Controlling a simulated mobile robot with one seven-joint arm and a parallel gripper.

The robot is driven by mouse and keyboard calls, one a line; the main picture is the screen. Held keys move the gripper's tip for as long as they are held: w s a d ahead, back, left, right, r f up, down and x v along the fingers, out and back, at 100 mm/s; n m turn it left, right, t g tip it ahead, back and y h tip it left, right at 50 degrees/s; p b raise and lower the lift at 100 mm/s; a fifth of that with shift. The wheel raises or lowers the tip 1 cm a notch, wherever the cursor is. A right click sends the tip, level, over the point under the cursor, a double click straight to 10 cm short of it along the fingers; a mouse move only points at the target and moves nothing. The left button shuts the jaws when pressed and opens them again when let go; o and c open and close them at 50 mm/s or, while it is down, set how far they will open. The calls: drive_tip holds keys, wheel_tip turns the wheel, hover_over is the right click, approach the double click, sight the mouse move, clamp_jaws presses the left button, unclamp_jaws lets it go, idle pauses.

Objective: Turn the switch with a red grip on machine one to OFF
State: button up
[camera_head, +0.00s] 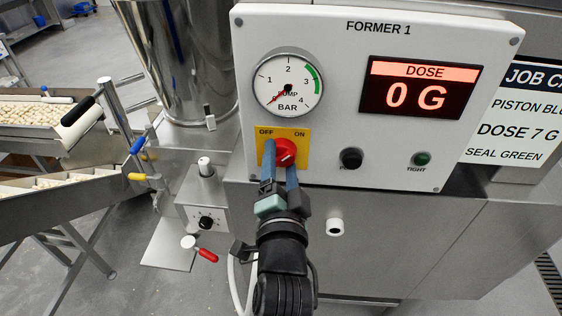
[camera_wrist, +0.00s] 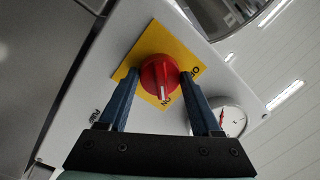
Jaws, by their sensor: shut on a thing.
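The switch's red grip (camera_head: 286,150) sits on a yellow plate with OFF at upper left and ON at upper right, on the FORMER 1 panel. The red grip is also in the middle of the wrist view (camera_wrist: 158,72), and its white mark points toward the ON lettering. My gripper (camera_head: 280,165) has its blue fingers on either side of the grip and is shut on it. In the wrist view, my gripper (camera_wrist: 160,85) partly covers the yellow plate (camera_wrist: 150,42), including part of the OFF label.
A pressure gauge (camera_head: 288,83) is just above the switch, its needle low. The red display (camera_head: 420,86) reads DOSE 0 G. A black button (camera_head: 351,158) and a green one (camera_head: 422,159) are to the right. A red-handled lever (camera_head: 207,254) is at lower left.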

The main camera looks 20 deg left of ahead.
drive_tip(key=shift+n, duration=0.3)
drive_tip(key=n, duration=0.3)
drive_tip(key=shift+n, duration=0.3)
drive_tip(key=n, duration=0.4)
drive_tip(key=shift+r+g+h, duration=0.1)
drive_tip(key=shift+g+h, duration=0.3)
drive_tip(key=n, duration=0.4)
drive_tip(key=shift+h, duration=0.3)
drive_tip(key=n, duration=0.4)
drive_tip(key=shift+h, duration=0.4)
drive_tip(key=shift+n, duration=0.3)
drive_tip(key=o, duration=1.4)
drive_tip(key=shift+c, duration=0.2)
